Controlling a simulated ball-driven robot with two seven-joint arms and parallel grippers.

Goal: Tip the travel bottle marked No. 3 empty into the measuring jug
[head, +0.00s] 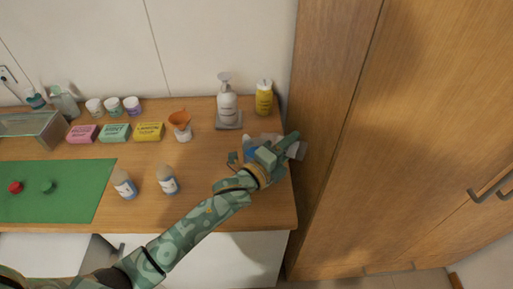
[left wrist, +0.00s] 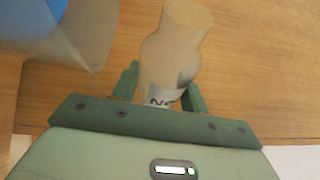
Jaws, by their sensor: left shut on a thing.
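My left gripper (head: 279,152) reaches over the right end of the counter. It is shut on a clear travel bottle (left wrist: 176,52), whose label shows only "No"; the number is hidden. In the head view this bottle (head: 298,150) sticks out tilted to the right of the jaws. No coloured liquid shows in its visible part. The measuring jug (head: 249,146), clear with blue in it, stands just left of the gripper, partly hidden by it. In the left wrist view the jug's clear wall (left wrist: 90,45) is left of the bottle, apart from it. My right gripper is out of view.
Two travel bottles (head: 125,186) (head: 167,181) stand beside the green mat (head: 80,205), which holds a red cap (head: 15,187) and a green one (head: 48,186). A pump bottle (head: 227,105), yellow bottle (head: 264,98) and orange funnel (head: 180,119) stand behind. A tall cabinet (head: 400,130) bounds the right.

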